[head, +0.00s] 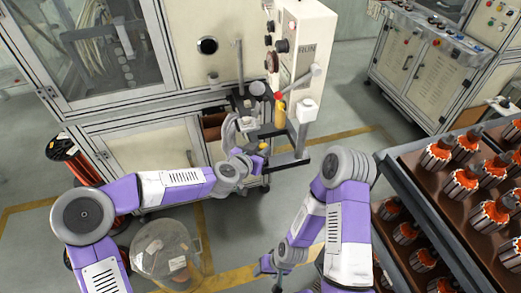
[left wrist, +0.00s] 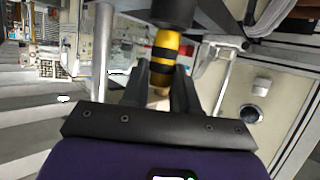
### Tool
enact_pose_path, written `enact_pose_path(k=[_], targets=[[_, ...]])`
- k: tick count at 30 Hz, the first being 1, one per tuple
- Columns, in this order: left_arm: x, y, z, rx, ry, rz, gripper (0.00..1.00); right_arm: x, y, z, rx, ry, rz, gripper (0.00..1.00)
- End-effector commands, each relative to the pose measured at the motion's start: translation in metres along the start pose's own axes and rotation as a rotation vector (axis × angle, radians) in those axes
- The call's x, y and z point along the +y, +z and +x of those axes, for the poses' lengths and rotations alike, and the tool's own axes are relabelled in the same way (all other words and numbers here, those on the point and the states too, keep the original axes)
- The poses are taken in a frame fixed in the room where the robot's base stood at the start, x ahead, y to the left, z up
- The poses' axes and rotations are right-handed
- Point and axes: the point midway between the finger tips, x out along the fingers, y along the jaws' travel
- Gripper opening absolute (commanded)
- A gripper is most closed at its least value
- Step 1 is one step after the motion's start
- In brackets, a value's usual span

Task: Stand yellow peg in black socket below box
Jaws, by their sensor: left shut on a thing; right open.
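My left gripper (head: 252,155) is below the white box (head: 304,42) at the machine's front. In the left wrist view, its dark fingers (left wrist: 161,82) are shut on the yellow peg (left wrist: 165,52), which has black bands. A wider black cylinder (left wrist: 172,12) adjoins the peg's far end; I cannot tell whether it is the socket or part of the peg. A small yellow part (head: 264,147) shows at this gripper in the head view. A second yellow upright piece (head: 280,115) is just under the box. My right gripper (head: 272,265) is open and empty, low in the head view.
A dark metal stand (head: 290,157) and fixtures surround the left gripper. A rack (head: 412,178) with several orange-and-silver armatures fills the right side. A clear round bin (head: 165,250) stands on the floor at lower left. Floor is open between machine and rack.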

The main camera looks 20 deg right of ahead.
Motion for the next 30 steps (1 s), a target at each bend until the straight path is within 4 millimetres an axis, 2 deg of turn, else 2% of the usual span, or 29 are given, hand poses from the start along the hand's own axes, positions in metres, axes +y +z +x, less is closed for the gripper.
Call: enact_pose_path(k=[14,30], targets=[[0.000,0.000,0.000,0.000,0.000,0.000,0.04,0.000,0.000,0.000,0.000,0.000,0.000,0.59],[-0.001,0.012,0.005,0.000,-0.001,-0.001,0.04,0.004,-0.001,0.012,0.000,0.000,0.000,0.59]])
